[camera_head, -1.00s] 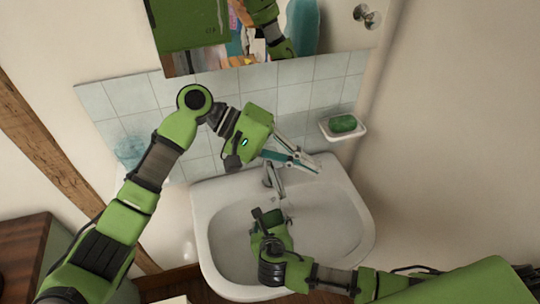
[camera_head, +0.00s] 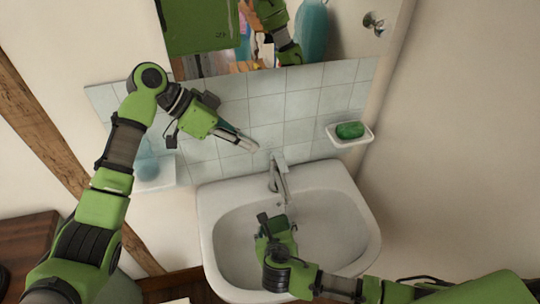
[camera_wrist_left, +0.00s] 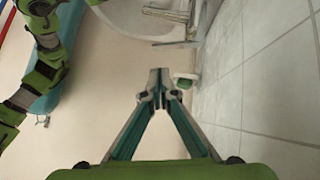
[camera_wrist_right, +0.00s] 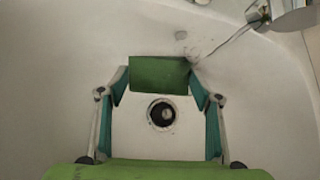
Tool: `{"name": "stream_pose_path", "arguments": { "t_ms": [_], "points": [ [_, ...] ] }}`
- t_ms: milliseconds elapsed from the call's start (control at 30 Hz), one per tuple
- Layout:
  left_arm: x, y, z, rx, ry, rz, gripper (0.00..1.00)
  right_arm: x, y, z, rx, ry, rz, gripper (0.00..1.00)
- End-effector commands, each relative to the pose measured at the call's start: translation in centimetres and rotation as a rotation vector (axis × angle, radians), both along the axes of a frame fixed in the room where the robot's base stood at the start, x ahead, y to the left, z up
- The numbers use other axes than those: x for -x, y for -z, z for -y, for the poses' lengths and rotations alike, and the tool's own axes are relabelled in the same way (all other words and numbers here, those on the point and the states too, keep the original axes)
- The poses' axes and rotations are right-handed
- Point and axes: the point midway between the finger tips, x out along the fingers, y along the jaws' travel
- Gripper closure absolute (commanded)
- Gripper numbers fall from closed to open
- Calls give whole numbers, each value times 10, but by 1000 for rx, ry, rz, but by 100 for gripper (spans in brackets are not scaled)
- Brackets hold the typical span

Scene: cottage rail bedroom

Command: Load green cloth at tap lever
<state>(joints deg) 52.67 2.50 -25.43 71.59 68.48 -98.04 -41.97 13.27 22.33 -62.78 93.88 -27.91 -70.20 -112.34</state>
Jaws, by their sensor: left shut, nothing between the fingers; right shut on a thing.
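The green cloth (camera_wrist_right: 158,73) shows as a flat green rectangle between the fingertips of my right gripper (camera_wrist_right: 158,85), which is shut on it. My right gripper (camera_head: 277,220) is low over the sink basin, below the tap (camera_head: 279,178). In the right wrist view a thin pale streak, like water, runs from the tap spout (camera_wrist_right: 285,18) towards the cloth. My left gripper (camera_head: 256,146) is shut and empty, to the upper left of the tap and apart from it. Its closed fingertips show in the left wrist view (camera_wrist_left: 158,85). The lever is hard to make out.
The white sink (camera_head: 222,205) has a dark drain hole (camera_wrist_right: 161,113). A green soap (camera_head: 350,130) lies in a wall dish (camera_head: 362,137) at the right. A bluish glass (camera_head: 147,168) stands on a ledge at the left. A mirror (camera_head: 345,25) hangs above the tiles.

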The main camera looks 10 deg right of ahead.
Motion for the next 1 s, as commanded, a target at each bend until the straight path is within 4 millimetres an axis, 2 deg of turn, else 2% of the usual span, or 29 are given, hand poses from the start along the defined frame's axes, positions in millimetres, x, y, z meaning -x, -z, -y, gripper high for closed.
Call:
{"name": "stream_pose_path", "arguments": {
  "t_ms": [500,700,1000],
  "points": [
    [10,57,59,0,3,-3,100,0,0,0,0,0,0,58],
    [12,67,69,0,3,-1,100,0,0,0,0,0,0,58],
    [12,68,69,-1,2,-1,100,0,0,0,0,0,0,58]
  ]
}}
